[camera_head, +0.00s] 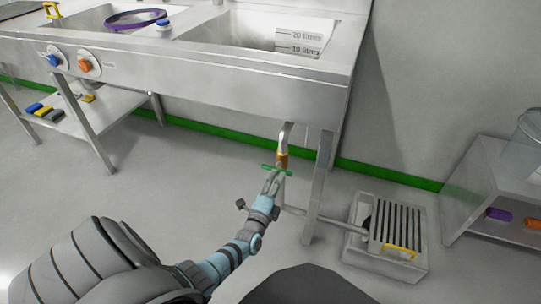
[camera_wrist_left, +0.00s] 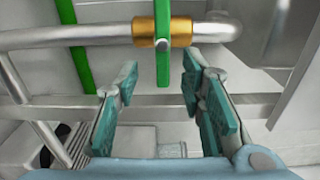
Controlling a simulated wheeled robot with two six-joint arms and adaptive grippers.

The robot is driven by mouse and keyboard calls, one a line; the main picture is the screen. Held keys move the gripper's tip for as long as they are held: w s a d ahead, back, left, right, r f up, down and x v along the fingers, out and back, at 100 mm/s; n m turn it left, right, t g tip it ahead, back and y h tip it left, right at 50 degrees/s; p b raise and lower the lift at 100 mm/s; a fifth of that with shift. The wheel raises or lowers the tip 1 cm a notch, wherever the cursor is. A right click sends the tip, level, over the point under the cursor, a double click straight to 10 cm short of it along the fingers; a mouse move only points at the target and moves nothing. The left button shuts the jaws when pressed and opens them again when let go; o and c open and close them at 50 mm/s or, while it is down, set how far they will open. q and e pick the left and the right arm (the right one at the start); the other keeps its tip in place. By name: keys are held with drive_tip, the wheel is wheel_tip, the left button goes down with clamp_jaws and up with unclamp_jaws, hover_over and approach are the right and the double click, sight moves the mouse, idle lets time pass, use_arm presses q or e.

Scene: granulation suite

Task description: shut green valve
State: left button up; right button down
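The green valve (camera_head: 277,168) is a flat green lever on a brass body, on the bent pipe below the sink bench. In the left wrist view the green lever (camera_wrist_left: 163,70) lies crosswise to the metal pipe, over the brass body (camera_wrist_left: 180,31). My left gripper (camera_head: 273,183) reaches up to the valve from below in the head view. In the left wrist view my left gripper (camera_wrist_left: 160,80) is open. Its fingers are on either side of the lever's lower end, with gaps showing on both sides. My right gripper is in neither view.
The steel sink bench (camera_head: 210,77) stands above, with a leg (camera_head: 318,190) just right of the valve. A grated floor drain box (camera_head: 398,235) lies to the right, joined by a pipe. A low shelf (camera_head: 490,190) stands at far right.

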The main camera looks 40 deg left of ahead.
use_arm(q)
drive_tip(key=v, duration=0.6)
drive_tip(key=shift+s+d, duration=0.2)
drive_tip(key=shift+s, duration=0.15)
